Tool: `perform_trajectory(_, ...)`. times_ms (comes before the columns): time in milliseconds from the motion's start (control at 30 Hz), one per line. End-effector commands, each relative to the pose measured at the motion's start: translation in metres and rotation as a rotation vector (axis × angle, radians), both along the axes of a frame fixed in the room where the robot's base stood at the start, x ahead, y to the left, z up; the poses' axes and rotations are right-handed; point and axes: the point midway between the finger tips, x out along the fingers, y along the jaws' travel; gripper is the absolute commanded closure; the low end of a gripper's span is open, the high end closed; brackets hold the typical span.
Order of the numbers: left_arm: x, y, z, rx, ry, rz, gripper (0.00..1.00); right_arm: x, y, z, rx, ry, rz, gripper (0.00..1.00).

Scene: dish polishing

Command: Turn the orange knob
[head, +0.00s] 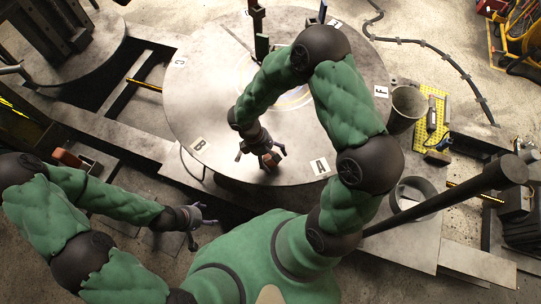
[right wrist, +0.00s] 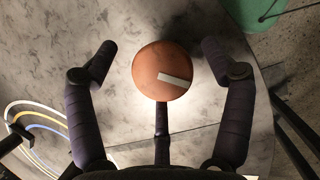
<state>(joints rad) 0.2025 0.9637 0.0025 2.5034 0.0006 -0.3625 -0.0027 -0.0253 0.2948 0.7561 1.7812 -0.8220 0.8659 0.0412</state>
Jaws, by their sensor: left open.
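The orange knob (right wrist: 163,71) is a round cap with a white bar mark in the right wrist view. It lies between the spread fingers of my right gripper (right wrist: 160,62), with a gap on each side. In the head view the knob (head: 271,160) shows at my right gripper (head: 262,152), near the front edge of the round metal table (head: 215,95), between labels B and A. My right gripper is open and does not visibly touch the knob. My left gripper (head: 203,217) is open and empty, low at the left, apart from the knob.
An orange-brown block (head: 68,158) sits near my left forearm. A metal bucket (head: 407,106) and a yellow tray (head: 432,118) stand right of the round table. A long dark lever (head: 455,205) reaches across the lower right. Upright posts (head: 258,30) stand at the table's far side.

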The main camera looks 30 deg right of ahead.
Motion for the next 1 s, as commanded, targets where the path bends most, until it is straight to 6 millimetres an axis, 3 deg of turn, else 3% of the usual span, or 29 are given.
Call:
perform_trajectory(267, 0.0, 0.0, 0.0, 0.0, 0.0, 0.0, 0.29, 0.004, 0.003, 0.008, 0.001, -0.006, 0.0, 0.18)
perform_trajectory(700, 0.0, 0.0, 0.0, 0.0, 0.0, 0.0, 0.29, 0.026, 0.024, 0.082, 0.001, -0.006, 0.0, 0.18)
perform_trajectory(1000, 0.0, 0.0, 0.0, 0.0, 0.0, 0.0, 0.29, 0.034, 0.031, 0.109, 0.0, -0.002, -0.001, 0.18)
